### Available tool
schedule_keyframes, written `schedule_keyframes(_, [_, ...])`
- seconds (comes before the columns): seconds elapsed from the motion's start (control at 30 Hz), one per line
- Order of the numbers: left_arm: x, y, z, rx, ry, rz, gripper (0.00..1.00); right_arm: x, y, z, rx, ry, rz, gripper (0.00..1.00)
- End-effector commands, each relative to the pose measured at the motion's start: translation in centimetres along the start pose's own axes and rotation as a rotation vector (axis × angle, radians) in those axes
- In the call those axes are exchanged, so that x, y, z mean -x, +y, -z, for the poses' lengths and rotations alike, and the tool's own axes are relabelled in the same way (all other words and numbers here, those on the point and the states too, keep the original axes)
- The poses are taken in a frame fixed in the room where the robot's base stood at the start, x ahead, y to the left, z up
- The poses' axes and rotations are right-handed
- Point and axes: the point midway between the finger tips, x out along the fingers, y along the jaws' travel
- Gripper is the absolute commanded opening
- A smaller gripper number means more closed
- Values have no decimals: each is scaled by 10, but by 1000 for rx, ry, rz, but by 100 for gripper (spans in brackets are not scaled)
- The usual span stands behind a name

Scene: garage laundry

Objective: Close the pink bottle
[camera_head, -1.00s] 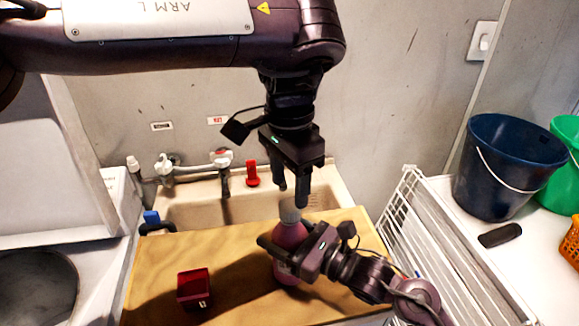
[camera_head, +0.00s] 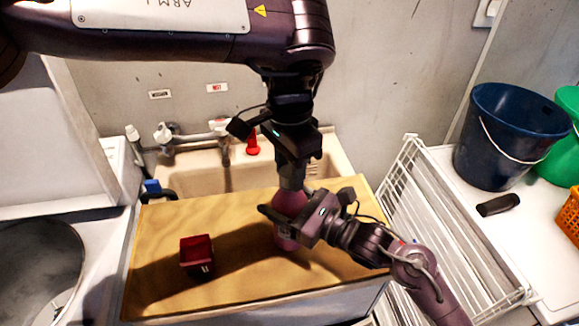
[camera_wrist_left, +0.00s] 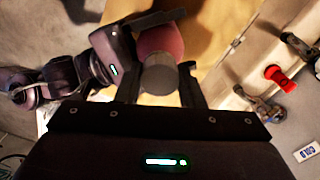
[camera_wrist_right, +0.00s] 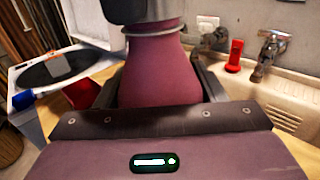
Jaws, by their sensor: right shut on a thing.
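The pink bottle (camera_head: 289,205) stands upright on the wooden board (camera_head: 236,205). It fills the middle of the right wrist view (camera_wrist_right: 160,75). My right gripper (camera_head: 285,222) is shut on the bottle's body from the side. My left gripper (camera_head: 291,182) points straight down over the bottle's top. In the left wrist view, the round grey cap (camera_wrist_left: 158,74) sits at the top of the bottle, between the left gripper's fingers (camera_wrist_left: 158,88). Those fingers look open, with small gaps beside the cap. In the head view the left gripper mostly hides the cap.
A dark red open box (camera_head: 197,256) stands on the board to the left of the bottle. Behind is a sink (camera_head: 215,178) with taps and a red object (camera_head: 253,145). A white drying rack (camera_head: 410,200) and a blue bucket (camera_head: 508,140) are at right.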

Motion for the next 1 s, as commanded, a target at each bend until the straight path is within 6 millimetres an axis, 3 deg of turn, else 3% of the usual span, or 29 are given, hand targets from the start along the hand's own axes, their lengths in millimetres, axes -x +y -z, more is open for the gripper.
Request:
schedule_keyframes(0.27, [0,0,0,-90,0,0,7,0,0,0,1,-1,0,0])
schedule_keyframes(1.0, [-1,-2,1,-1627,-1,3,7,0,0,0,1,-1,0,0])
